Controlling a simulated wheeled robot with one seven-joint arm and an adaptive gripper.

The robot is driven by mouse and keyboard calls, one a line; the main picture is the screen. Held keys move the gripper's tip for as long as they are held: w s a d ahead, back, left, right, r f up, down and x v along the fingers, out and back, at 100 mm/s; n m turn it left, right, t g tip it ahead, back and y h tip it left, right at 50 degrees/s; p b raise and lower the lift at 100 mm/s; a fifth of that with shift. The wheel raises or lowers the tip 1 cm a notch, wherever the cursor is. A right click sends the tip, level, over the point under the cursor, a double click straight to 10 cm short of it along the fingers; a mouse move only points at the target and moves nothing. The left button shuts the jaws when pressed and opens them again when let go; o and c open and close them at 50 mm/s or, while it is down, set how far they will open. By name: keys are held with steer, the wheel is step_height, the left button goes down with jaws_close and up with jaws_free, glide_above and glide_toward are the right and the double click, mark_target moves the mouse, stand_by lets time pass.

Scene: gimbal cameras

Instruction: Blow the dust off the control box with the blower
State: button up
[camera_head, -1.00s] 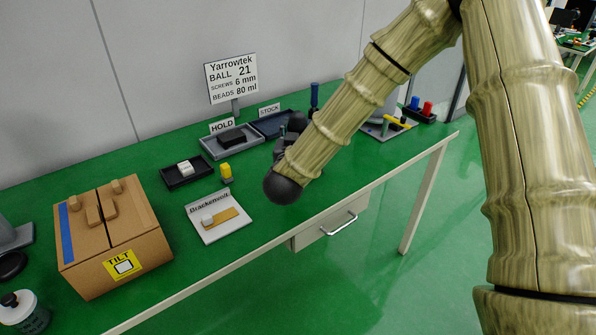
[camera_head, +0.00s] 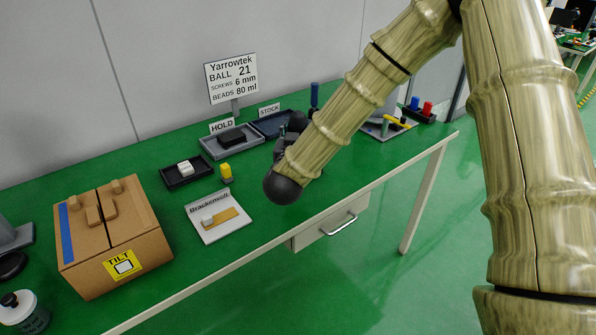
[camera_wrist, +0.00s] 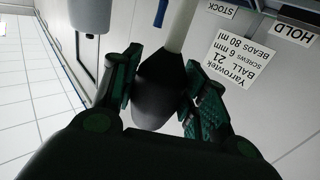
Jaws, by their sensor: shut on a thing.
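My gripper (camera_wrist: 163,94) is shut on the blower, a dark bulb (camera_wrist: 158,88) with a pale nozzle (camera_wrist: 180,25) in the wrist view. The bulb sits between the two finger pads, and the nozzle points away from my palm. In the head view my gripper (camera_head: 284,146) is over the back of the green bench, mostly behind my forearm, right of the HOLD tray. A black box (camera_head: 232,138) lies in the grey tray (camera_head: 213,152) marked HOLD. It may be the control box; I cannot make out dust on it.
The STOCK tray (camera_head: 268,126) stands behind my gripper. The bench front (camera_head: 330,197) is clear.

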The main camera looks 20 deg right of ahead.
mark_target(297, 118)
steer(key=shift+r, duration=0.1)
steer(key=shift+r+p, duration=1.85)
steer(key=shift+r, duration=0.65)
steer(key=shift+f, duration=0.1)
